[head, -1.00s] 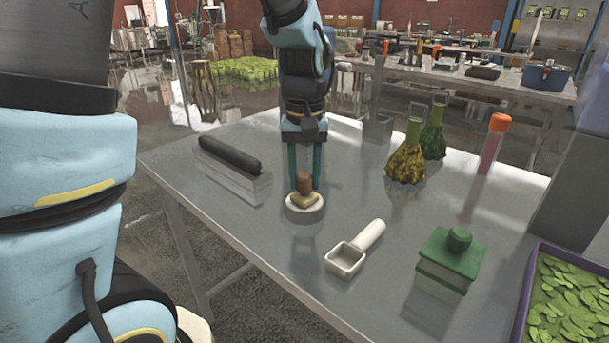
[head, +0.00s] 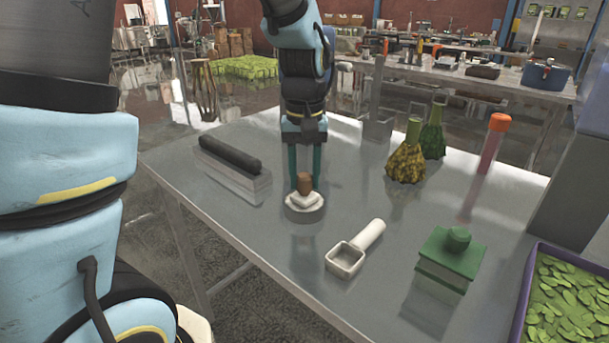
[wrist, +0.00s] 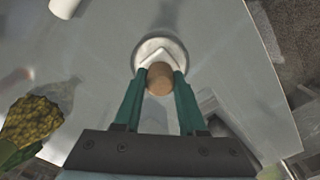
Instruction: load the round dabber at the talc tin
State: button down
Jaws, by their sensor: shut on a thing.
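My gripper (head: 305,178) points down and is shut on the dabber (head: 305,182) by its brown wooden knob. The knob also shows between the green fingers in the wrist view (wrist: 159,79). The dabber's pad below the knob is white and looks angular rather than round. The dabber is upright, over the middle of the talc tin (head: 304,214), a low round pale dish on the table. The tin's pale rim shows around the pad in the wrist view (wrist: 150,43). I cannot tell whether the pad touches the powder.
A white square scoop (head: 346,258) lies right of the tin. A dark roller (head: 229,155) rests on a block at left. A green knobbed block (head: 450,258), yellow and green flasks (head: 406,160), and an orange-capped tube (head: 494,145) stand at right.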

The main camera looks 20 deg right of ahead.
aim_at(305, 175)
dwell(0.3)
notch_tip(305, 175, up, 7)
jog(key=p, duration=0.6)
dwell(0.8)
